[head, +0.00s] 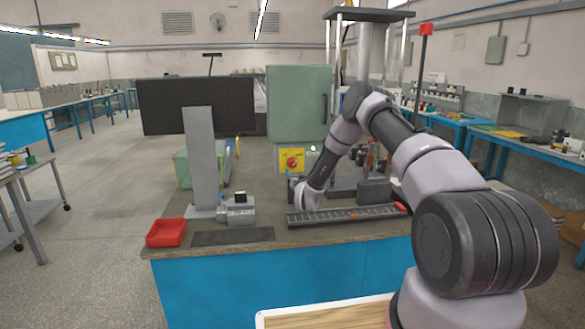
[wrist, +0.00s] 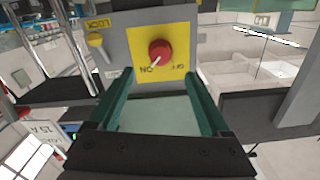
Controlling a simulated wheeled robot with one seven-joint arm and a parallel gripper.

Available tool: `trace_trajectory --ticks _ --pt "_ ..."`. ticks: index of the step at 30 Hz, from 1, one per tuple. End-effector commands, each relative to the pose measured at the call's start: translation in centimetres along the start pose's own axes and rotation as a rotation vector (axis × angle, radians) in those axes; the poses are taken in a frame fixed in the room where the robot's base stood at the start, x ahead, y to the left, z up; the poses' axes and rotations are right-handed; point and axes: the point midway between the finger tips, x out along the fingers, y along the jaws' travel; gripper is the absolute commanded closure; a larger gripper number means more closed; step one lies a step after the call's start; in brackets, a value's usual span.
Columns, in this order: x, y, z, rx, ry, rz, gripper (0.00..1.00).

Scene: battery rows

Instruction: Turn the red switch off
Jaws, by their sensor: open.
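The red switch (wrist: 159,50) is a round knob on a yellow plate (wrist: 178,38) on a grey box. Its white pointer mark points toward the ON lettering, at lower left in the wrist view; the OFF lettering is at lower right. In the head view the red switch (head: 292,163) shows on the front of the box, below the green cabinet. My gripper (wrist: 159,76) is open, its two green fingers spread on either side of the knob's line and nothing between them. The fingertips appear just short of the plate; exact contact cannot be told.
A yellow knob (wrist: 96,41) under a LOCK label sits left of the switch in the wrist view. On the bench are a red tray (head: 166,233), a grey upright plate (head: 200,155) and a long slotted strip (head: 335,216). The green cabinet (head: 297,105) stands behind.

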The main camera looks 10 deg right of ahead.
Motion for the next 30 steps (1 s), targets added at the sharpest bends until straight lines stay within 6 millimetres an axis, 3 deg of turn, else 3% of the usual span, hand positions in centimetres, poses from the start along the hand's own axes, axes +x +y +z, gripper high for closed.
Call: trace_trajectory --ticks 9,15,28,29,30 --pt "6.0 -0.1 0.0 -0.001 0.002 -0.001 0.19" --pt "8.6 0.0 0.0 -0.001 0.0 -0.001 0.19" --pt "9.6 0.0 -0.1 -0.001 -0.001 -0.001 0.19" --pt "9.6 0.0 -0.1 -0.001 -0.001 -0.001 0.26" --pt "9.6 0.0 -0.1 -0.001 -0.001 -0.001 0.41"
